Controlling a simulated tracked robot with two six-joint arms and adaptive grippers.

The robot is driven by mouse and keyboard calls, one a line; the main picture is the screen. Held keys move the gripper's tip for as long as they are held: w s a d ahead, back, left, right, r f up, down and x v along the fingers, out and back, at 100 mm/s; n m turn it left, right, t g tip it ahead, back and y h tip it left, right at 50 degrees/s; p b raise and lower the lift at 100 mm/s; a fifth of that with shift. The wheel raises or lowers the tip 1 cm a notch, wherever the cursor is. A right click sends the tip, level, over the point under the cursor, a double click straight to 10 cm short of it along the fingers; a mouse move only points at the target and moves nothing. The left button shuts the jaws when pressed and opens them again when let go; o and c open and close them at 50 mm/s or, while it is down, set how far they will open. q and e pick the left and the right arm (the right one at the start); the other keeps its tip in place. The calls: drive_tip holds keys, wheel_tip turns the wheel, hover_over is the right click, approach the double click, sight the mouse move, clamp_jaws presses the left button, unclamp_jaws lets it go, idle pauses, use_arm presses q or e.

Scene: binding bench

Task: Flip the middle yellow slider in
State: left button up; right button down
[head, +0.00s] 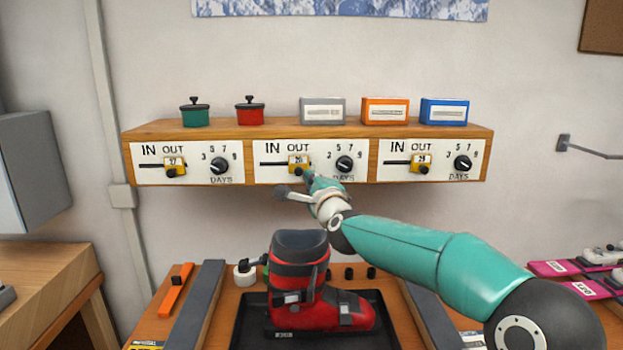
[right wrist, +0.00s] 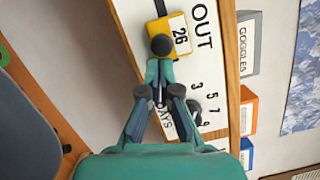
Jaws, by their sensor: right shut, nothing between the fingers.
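The middle yellow slider (head: 298,161), marked 26, sits at the right end of its dark slot, below the word OUT on the middle panel (head: 273,176). A black knob sticks out at its lower edge. My right gripper (head: 309,178) is shut and empty, just below and right of this slider. In the right wrist view, the slider (right wrist: 181,33) is beyond the closed fingertips (right wrist: 160,68), which are right beside its black knob (right wrist: 161,44). I cannot tell whether they touch it. My left gripper is not in view.
Similar yellow sliders sit on the left panel (head: 174,167) and right panel (head: 421,161), also towards OUT. A black dial (head: 344,163) is close right of the gripper. A red boot (head: 303,290) stands on a black tray below. The wall space left of the gripper is clear.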

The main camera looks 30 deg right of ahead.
drive_tip(key=w+a, duration=0.1)
drive_tip(key=a, duration=0.1)
drive_tip(key=w+a+p, duration=0.1)
drive_tip(key=w+a, duration=0.1)
drive_tip(key=a, duration=0.1)
drive_tip(key=shift+w+a, duration=0.2)
drive_tip(key=shift+a, duration=0.1)
drive_tip(key=shift+s+d+f, duration=0.1)
drive_tip(key=shift+d+f, duration=0.1)
drive_tip(key=d+b, duration=0.1)
drive_tip(key=s+d+f+b, duration=0.1)
drive_tip(key=d+b, duration=0.1)
drive_tip(key=shift+s+d+f+b, duration=0.1)
drive_tip(key=shift+s+f+b, duration=0.15)
drive_tip(key=shift+s+b, duration=0.15)
drive_tip(key=b, duration=0.2)
approach(295, 178)
drive_tip(key=v, duration=0.5)
drive_tip(key=shift+s+r, duration=0.2)
drive_tip(key=shift+r, duration=0.2)
